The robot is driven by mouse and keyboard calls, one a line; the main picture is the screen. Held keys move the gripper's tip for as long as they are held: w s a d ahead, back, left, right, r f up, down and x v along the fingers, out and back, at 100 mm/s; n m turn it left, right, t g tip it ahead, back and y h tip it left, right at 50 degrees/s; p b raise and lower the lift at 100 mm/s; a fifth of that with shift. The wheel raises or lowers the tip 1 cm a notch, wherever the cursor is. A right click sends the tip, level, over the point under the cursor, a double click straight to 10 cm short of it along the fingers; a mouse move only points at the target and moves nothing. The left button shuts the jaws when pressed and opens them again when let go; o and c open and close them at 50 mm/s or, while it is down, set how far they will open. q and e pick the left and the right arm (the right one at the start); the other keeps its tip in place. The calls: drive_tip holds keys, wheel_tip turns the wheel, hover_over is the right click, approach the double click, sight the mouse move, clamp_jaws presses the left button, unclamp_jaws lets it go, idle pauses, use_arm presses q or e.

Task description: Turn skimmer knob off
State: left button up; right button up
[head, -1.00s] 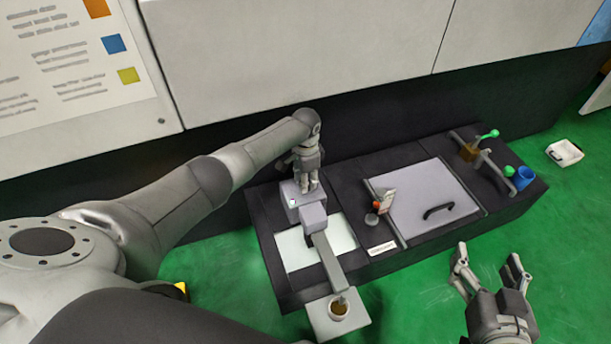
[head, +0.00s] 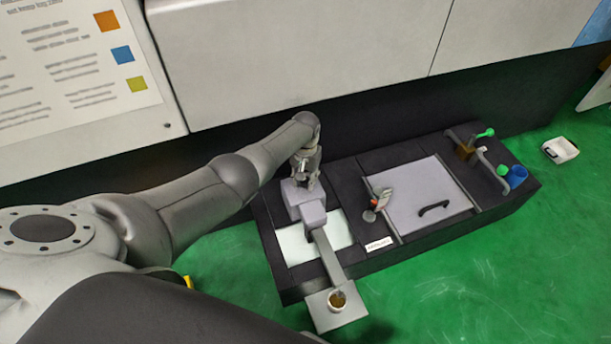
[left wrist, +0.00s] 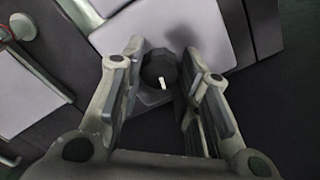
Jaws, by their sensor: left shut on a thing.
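The skimmer is a grey unit (head: 290,192) on the dark bench, with an arm reaching forward over a pale panel. Its dark round knob (left wrist: 160,70) with a white pointer mark shows in the left wrist view, between my left fingers. My left gripper (head: 308,180) is over the grey unit from above and is shut on the knob; it also shows in the left wrist view (left wrist: 165,90). In the head view the gripper hides the knob. My right gripper is out of view.
A grey lid with a black handle (head: 433,208) lies right of the skimmer. A small cup (head: 337,299) stands on a plate at the skimmer arm's front end. A blue cup (head: 517,177) and green-knobbed parts are at the far right. Green floor lies in front.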

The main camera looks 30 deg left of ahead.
use_arm(q)
drive_tip(key=shift+n, duration=1.5)
drive_tip(key=shift+w, duration=0.1)
drive_tip(key=o, duration=1)
drive_tip(key=shift+r, duration=0.1)
wheel_tip(320, 180, up, 12)
drive_tip(key=shift+f, duration=0.1)
